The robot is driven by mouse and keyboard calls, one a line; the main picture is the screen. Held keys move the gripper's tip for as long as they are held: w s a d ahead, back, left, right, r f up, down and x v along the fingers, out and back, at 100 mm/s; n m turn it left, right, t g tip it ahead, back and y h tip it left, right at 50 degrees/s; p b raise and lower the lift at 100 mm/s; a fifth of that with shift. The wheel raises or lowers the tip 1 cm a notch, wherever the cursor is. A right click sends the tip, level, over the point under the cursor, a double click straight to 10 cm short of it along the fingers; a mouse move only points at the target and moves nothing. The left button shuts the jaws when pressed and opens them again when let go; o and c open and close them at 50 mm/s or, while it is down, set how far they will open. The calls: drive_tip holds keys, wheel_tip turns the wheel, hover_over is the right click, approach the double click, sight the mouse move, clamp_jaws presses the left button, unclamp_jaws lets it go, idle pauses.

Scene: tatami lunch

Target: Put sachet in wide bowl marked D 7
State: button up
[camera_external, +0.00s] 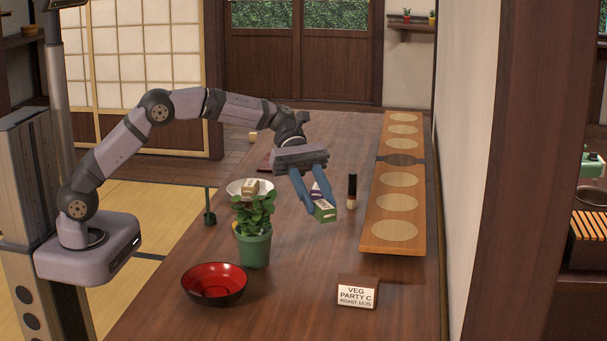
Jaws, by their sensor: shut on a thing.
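My gripper (315,205) has blue fingers pointing down and is shut on a small green packet (325,212), perhaps the sachet, above or near the dark wooden table. Its print is too small to read. A wide red bowl with a black outside (214,284) stands at the front left of the table and looks empty. A white bowl (236,187) stands left of my gripper with a beige block-like item (251,186) in it. No D 7 mark is readable on either bowl.
A potted green plant (254,247) stands between my gripper and the red bowl. A dark bottle (351,190) stands right of the gripper. A long board with round pads (393,234) runs along the right. The front middle table is clear.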

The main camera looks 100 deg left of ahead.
drive_tip(key=shift+m+g+h, duration=0.4)
drive_tip(key=shift+m+g, duration=0.3)
drive_tip(key=shift+m, duration=0.1)
drive_tip(key=d+r+p, duration=0.8)
drive_tip(key=r+p, duration=0.1)
drive_tip(key=shift+w+r, duration=0.1)
drive_tip(key=shift+r, duration=0.05)
drive_tip(key=m+g+h+p, duration=0.1)
drive_tip(key=m+g+p, duration=0.4)
drive_tip(key=p, duration=0.4)
hover_over(234, 286)
wheel_tip(234, 286, down, 4)
drive_tip(key=shift+f, duration=0.1)
drive_tip(key=shift+f+p, duration=0.7)
drive_tip(key=shift+f, duration=4.2)
drive_tip(key=shift+f, duration=0.1)
